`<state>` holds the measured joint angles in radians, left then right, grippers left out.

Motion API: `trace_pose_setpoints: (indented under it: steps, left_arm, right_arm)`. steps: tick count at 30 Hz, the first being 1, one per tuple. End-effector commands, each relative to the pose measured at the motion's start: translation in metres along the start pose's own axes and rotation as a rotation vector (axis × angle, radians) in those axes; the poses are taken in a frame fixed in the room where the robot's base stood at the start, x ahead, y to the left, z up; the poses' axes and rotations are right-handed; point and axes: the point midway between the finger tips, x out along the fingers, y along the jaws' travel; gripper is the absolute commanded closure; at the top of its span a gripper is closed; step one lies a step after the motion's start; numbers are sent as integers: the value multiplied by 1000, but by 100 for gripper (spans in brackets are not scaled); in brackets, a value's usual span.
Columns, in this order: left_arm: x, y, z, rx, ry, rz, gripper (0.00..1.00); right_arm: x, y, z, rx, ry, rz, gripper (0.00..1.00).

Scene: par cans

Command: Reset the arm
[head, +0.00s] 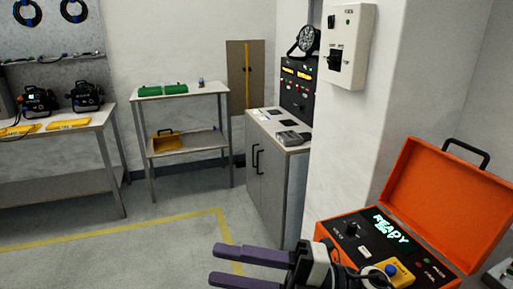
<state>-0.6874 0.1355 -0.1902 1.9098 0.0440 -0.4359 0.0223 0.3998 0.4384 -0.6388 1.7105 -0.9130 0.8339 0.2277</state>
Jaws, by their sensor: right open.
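My right gripper (217,264) is at the bottom centre of the head view, with its two purple fingers pointing left. The fingers are apart with only floor seen between them, so it is open and empty. It is left of an open orange case (440,190) and apart from it. The case's dark panel shows a green "READY" display (391,230), a black knob (351,229) and a yellow box with a blue button (392,271). Part of my right arm hides the case's front left. My left gripper is not in view.
A grey cabinet (268,165) with a dark control panel (298,88) stands behind. A white switch box (348,45) is on the pillar. A shelf table (182,92) holds a green case (162,89). A workbench (60,127) is at left. The yellow-lined floor at left is clear.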

Motion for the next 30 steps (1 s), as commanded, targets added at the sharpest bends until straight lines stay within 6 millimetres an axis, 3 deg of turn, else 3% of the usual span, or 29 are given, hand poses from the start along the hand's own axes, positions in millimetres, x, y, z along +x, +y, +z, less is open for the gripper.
trace_pose_setpoints:
  steps: [2,5,8,11,15,21,25,30]
  left_arm:
    - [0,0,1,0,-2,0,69]
    - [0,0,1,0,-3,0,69]
    - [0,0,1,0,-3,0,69]
    - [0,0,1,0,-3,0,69]
    - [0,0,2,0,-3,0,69]
    - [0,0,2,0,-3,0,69]
    - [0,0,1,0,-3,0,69]
    - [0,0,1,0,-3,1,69]
  right_arm:
    - [-12,-2,17,164,-170,167,60]
    - [-46,-19,47,377,-412,336,60]
    - [-96,-63,68,610,-674,455,60]
    - [-147,-121,69,831,-915,522,60]
    - [-206,-204,41,1103,-1194,549,60]
    - [-260,-294,-30,1417,-1478,524,60]
    - [-276,-325,-66,1542,-1579,500,60]
    - [-282,-338,-84,1600,-1624,486,60]
